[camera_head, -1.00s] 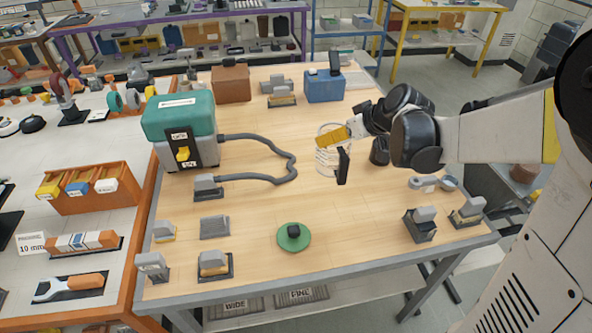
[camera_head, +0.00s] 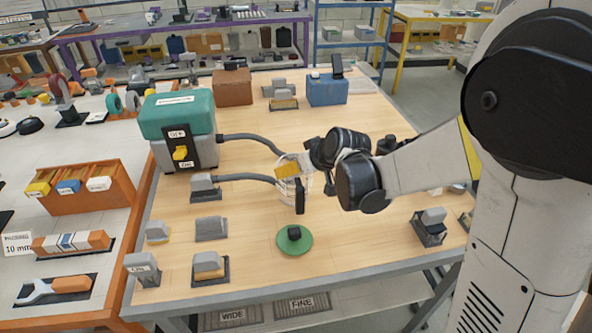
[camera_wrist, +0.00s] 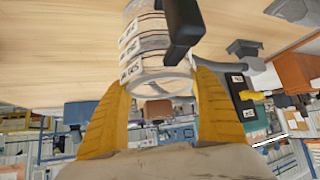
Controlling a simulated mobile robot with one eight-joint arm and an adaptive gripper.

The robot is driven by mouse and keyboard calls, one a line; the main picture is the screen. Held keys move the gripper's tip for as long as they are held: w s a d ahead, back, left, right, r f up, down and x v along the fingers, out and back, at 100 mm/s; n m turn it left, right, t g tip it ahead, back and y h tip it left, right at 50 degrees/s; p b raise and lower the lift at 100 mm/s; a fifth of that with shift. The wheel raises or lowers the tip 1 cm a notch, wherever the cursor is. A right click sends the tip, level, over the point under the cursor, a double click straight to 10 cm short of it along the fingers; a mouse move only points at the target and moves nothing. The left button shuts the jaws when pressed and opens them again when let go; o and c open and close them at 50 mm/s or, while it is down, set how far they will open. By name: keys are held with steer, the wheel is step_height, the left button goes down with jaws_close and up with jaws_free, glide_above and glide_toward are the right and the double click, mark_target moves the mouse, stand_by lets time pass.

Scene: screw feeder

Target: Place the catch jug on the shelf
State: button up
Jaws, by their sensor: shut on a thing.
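The catch jug (camera_head: 287,191) is a clear, ringed cylinder with a black handle (camera_head: 300,195). My gripper (camera_head: 290,168) is shut on it near its top, with one yellow finger visible in the head view. In the wrist view the jug (camera_wrist: 146,45) sits between both yellow fingers, with white labels on its side and the handle towards the camera. It looks upright over the middle of the table; its clearance above the wood is hard to judge. A low shelf (camera_head: 345,293) under the table's front edge carries mats labelled WIDE (camera_head: 232,316) and FINE (camera_head: 302,305).
The green-topped feeder (camera_head: 178,115) stands at the left, its hoses (camera_head: 245,178) ending by the jug. A green disc with a black knob (camera_head: 294,241) lies in front. Grey blocks (camera_head: 210,228) line the left side. A blue box (camera_head: 327,90) and brown box (camera_head: 232,87) stand behind.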

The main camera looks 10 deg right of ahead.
steer(key=shift+r, duration=0.1)
steer(key=o, duration=1.4)
steer(key=shift+o, duration=0.2)
